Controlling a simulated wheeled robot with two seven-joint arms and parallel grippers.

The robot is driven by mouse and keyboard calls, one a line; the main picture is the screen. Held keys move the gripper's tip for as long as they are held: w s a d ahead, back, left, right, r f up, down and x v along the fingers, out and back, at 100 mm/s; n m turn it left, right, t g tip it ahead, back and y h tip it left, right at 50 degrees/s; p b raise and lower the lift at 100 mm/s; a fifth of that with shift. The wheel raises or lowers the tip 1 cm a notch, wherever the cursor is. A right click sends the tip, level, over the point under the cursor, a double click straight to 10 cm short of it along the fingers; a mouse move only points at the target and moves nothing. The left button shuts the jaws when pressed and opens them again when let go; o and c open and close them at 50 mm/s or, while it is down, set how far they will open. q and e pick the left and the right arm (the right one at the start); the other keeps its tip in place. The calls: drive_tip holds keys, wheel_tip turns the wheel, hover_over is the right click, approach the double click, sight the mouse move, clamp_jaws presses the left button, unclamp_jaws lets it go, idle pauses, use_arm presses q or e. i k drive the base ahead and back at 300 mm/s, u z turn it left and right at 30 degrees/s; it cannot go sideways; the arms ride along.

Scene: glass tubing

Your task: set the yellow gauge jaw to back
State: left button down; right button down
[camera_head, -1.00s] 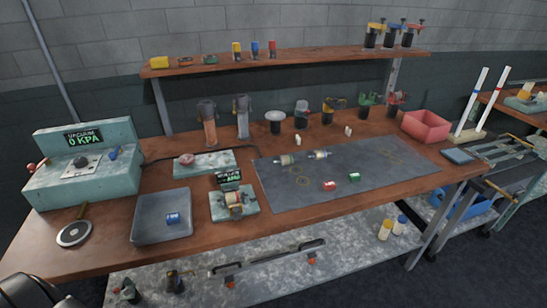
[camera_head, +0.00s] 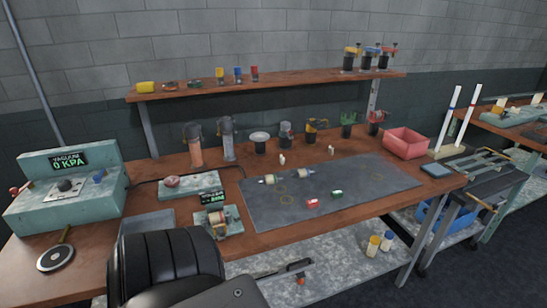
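I cannot tell for certain which part is the yellow gauge jaw. Yellow candidates are a black holder with a yellow part (camera_head: 314,127) at the back of the bench and a yellow-topped black piece (camera_head: 350,57) at the shelf's right end. Too small to tell how any jaw is set. A black ribbed part of my arm covers the bench's front left; neither gripper shows.
A grey mat (camera_head: 350,200) covers the bench's middle right, with small red and green blocks on it. A teal vacuum unit (camera_head: 60,190) stands at left, a red bin (camera_head: 405,143) at back right. Another bench (camera_head: 525,140) stands at far right.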

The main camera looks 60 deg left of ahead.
sight(220, 230)
drive_tip(key=z, duration=0.4)
drive_tip(key=k, duration=1.05)
drive_tip(key=u, duration=0.85)
drive_tip(key=i, duration=0.1)
drive_tip(key=u, duration=0.35)
